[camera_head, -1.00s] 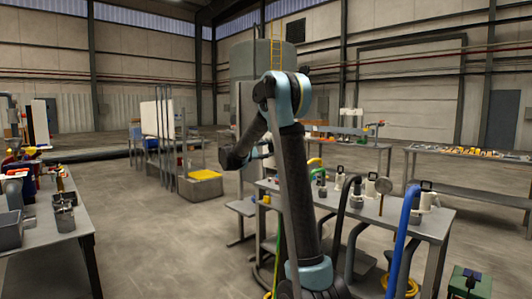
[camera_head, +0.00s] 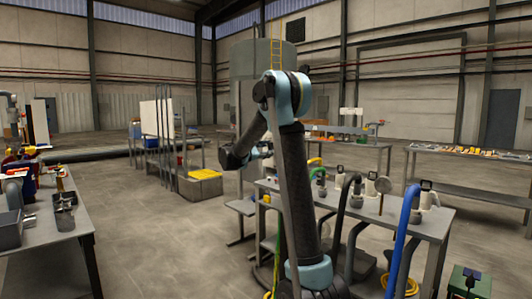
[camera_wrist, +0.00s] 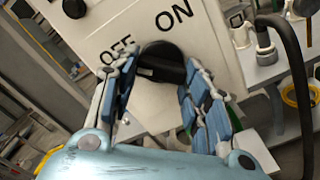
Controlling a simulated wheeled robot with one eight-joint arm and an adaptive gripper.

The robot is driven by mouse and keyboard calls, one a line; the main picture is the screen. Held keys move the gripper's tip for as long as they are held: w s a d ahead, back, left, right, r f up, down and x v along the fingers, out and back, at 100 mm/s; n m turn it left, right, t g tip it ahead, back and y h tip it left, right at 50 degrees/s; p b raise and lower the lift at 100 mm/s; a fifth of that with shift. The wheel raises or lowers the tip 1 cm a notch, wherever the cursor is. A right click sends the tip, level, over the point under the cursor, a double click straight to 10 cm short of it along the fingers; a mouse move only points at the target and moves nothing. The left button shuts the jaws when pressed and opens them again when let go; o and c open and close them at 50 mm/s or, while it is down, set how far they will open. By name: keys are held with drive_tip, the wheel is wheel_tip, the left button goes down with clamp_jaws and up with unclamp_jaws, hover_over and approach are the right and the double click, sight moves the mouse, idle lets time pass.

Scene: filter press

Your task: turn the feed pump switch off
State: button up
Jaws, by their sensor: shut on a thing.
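In the wrist view a white switch panel (camera_wrist: 222,45) carries the printed words OFF and ON, tilted in the picture. The black feed pump switch (camera_wrist: 160,52) sits below and between these words. My gripper (camera_wrist: 160,78) has its two blue-padded fingers on either side of the switch, shut on its dark handle. The fingers partly cover the handle and the OFF label, so the switch's exact setting is hard to tell. In the head view my arm hides the panel, and the gripper does not show clearly.
A grey bench (camera_head: 428,224) with pump fittings and a blue hose (camera_head: 402,250) stands right of my arm. A table (camera_head: 75,245) with bins is at left. A yellow-topped block (camera_head: 204,174) stands behind. Open floor lies between. A black hose (camera_wrist: 303,90) runs right of the panel.

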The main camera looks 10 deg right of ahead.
drive_tip(key=shift+f, duration=0.15)
drive_tip(key=o, duration=1.1)
drive_tip(key=shift+c, duration=0.2)
drive_tip(key=v, duration=1.2)
